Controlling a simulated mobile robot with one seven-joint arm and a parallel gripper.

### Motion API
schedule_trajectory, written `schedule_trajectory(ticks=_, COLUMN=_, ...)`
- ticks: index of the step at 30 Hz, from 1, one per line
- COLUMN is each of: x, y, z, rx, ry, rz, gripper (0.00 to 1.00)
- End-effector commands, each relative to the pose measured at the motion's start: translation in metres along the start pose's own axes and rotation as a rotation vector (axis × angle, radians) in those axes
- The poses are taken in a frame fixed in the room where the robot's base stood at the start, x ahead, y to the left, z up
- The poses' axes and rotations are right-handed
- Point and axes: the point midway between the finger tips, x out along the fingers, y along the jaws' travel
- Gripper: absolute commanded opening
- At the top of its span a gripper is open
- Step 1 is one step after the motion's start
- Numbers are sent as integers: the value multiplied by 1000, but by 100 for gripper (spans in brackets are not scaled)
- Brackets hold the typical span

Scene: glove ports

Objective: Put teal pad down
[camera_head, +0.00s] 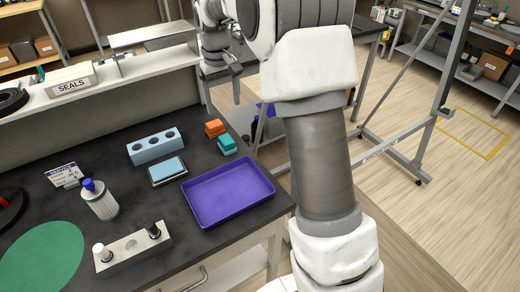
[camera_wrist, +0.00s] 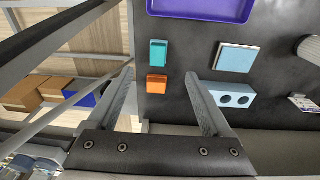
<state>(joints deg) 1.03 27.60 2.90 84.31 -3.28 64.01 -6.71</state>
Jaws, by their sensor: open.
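The teal pad (camera_head: 227,145) lies on the dark bench top near its right edge, just in front of an orange pad (camera_head: 215,128). In the wrist view the teal pad (camera_wrist: 158,52) lies beyond the fingertips, and the orange pad (camera_wrist: 156,84) shows between the fingers. My gripper (camera_wrist: 159,73) is open, with its two fingers spread wide and nothing held between them. The teal pad is apart from both fingers.
A purple tray (camera_head: 228,192) sits in front of the teal pad. A light-blue block with holes (camera_head: 154,146) and a light-blue pad on a dark base (camera_head: 167,171) stand to the left. A bottle (camera_head: 100,200) and a grey bar with knobs (camera_head: 132,247) stand further left.

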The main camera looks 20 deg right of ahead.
Motion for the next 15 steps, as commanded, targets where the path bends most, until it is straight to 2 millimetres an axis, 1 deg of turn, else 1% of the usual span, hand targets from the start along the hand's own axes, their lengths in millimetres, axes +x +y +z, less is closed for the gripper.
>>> schedule_trajectory(ticks=1, x=-18, y=-2, z=13, rx=6, ry=23, rz=5, gripper=84)
schedule_trajectory(ticks=3, x=-37, y=-4, z=29, rx=16, ry=50, rz=9, gripper=84)
schedule_trajectory(ticks=5, x=-52, y=-6, z=45, rx=25, ry=72, rz=12, gripper=84)
schedule_trajectory(ticks=6, x=-61, y=-7, z=55, rx=31, ry=86, rz=14, gripper=84)
schedule_trajectory(ticks=8, x=-74, y=-9, z=72, rx=40, ry=109, rz=17, gripper=84)
schedule_trajectory(ticks=9, x=-81, y=-11, z=83, rx=46, ry=124, rz=19, gripper=84)
schedule_trajectory(ticks=14, x=-105, y=-17, z=130, rx=70, ry=184, rz=24, gripper=84)
schedule_trajectory(ticks=15, x=-110, y=-19, z=142, rx=77, ry=200, rz=24, gripper=84)
